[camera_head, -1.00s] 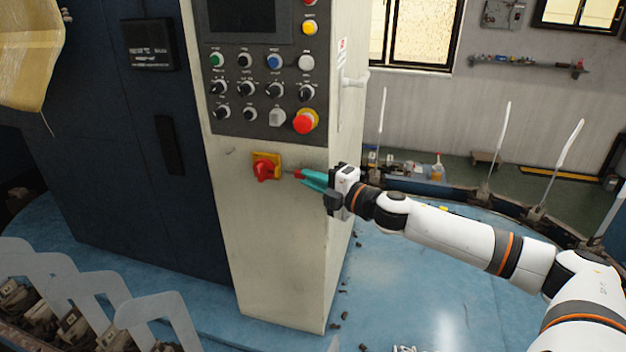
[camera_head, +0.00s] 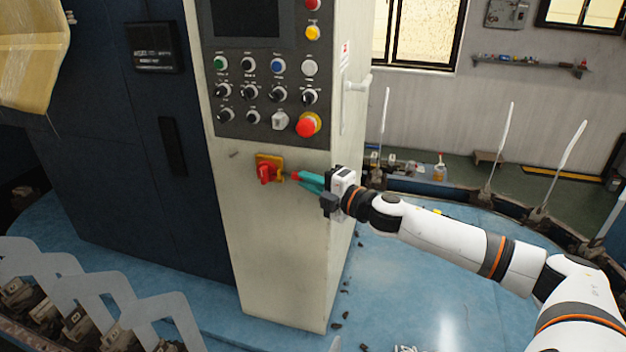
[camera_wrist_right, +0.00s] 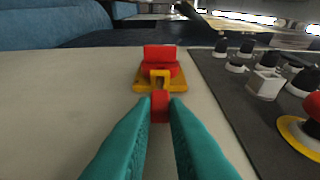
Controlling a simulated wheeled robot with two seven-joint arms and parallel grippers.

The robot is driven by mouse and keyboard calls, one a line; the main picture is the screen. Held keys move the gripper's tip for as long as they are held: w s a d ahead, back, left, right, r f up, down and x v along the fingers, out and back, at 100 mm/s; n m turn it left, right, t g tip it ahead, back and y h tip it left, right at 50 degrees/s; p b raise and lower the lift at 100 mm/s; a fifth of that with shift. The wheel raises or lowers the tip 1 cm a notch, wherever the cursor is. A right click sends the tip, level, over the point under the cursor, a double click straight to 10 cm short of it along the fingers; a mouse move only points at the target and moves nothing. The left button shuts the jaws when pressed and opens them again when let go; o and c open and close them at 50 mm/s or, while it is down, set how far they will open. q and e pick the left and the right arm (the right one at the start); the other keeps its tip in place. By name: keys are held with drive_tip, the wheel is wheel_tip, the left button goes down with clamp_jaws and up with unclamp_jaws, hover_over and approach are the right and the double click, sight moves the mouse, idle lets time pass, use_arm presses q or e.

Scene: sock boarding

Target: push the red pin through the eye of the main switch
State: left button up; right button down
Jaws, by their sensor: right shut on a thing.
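The main switch (camera_head: 265,171) is a red knob on a yellow plate, low on the cream cabinet front. In the right wrist view the knob (camera_wrist_right: 159,60) is ahead, with a small yellow eye (camera_wrist_right: 160,76) standing out on its near side. My right gripper (camera_head: 306,181), with teal fingers, is shut on the red pin (camera_wrist_right: 160,106). The pin's tip is close to the eye and lines up with it in the wrist view. I cannot tell whether it touches or has entered it. My left gripper is not in view.
The control panel (camera_head: 233,109) with knobs and a red emergency button (camera_head: 308,124) is above the switch. A dark blue cabinet (camera_head: 110,150) stands to the left. The cabinet front below the switch is clear.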

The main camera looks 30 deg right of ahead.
drive_tip(key=shift+w+a+p, duration=0.65)
drive_tip(key=shift+w+p, duration=0.1)
drive_tip(key=c, duration=1.3)
unclamp_jaws()
drive_tip(key=shift+c, duration=0.2)
drive_tip(key=b+v, duration=0.5)
drive_tip(key=v, duration=0.6)
drive_tip(key=shift+s, duration=0.4)
drive_tip(key=shift+d, duration=0.1)
